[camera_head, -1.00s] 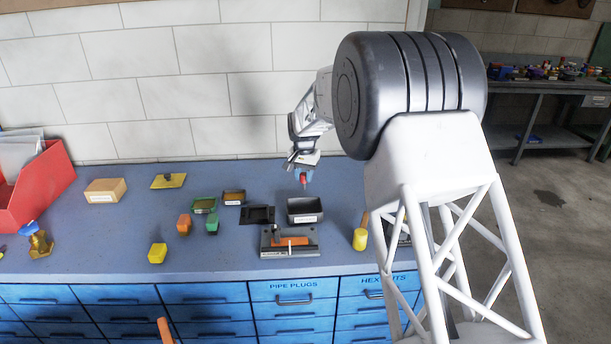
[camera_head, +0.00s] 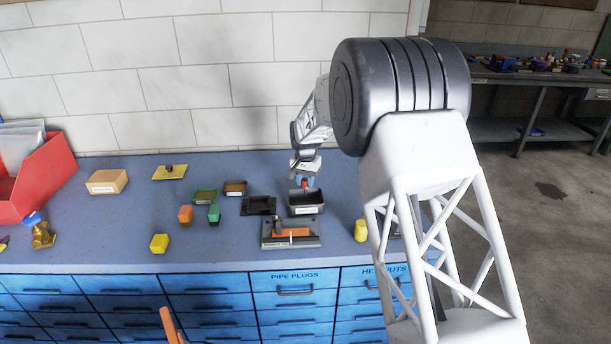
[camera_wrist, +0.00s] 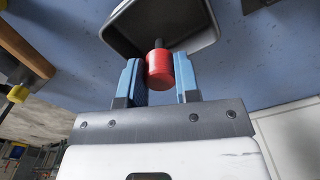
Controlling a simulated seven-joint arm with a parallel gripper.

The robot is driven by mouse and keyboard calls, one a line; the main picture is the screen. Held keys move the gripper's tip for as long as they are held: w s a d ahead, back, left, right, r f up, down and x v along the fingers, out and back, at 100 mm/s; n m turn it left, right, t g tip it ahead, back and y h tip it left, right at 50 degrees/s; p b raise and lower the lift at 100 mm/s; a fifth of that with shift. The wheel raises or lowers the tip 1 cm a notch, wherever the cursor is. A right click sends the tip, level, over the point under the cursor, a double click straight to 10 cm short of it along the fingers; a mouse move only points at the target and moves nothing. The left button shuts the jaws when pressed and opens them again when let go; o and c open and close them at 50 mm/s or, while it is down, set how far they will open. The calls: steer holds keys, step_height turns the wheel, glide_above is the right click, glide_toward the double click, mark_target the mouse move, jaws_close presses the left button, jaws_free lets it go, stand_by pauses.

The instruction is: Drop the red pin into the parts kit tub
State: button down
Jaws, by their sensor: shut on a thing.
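The red pin (camera_wrist: 159,72) is held between the blue fingers of my gripper (camera_wrist: 158,80), with its dark tip pointing away from the wrist. It shows as a small red spot in the head view (camera_head: 305,184). My gripper (camera_head: 304,182) is low, at the back of a dark grey open tub (camera_head: 306,210) with a white front label. The label is too small to read, so I cannot confirm its name. In the wrist view the tub's pale rim (camera_wrist: 196,42) lies just beyond the pin, whose tip overlaps the tub opening; the height gap is unclear.
A black tray (camera_head: 259,206) lies left of the tub, and a grey fixture with an orange part (camera_head: 290,234) stands in front. A yellow piece (camera_head: 361,231) is to the right. Small green (camera_head: 205,196) and brown (camera_head: 235,188) tubs stand farther left.

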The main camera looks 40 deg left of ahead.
steer(key=shift+f, duration=1.15)
steer(key=c, duration=0.8)
jaws_free()
steer(key=shift+o, duration=0.2)
steer(key=shift+r, duration=0.2)
steer(key=shift+r, duration=1.3)
steer(key=shift+r, duration=0.1)
steer(key=shift+r, duration=3.9)
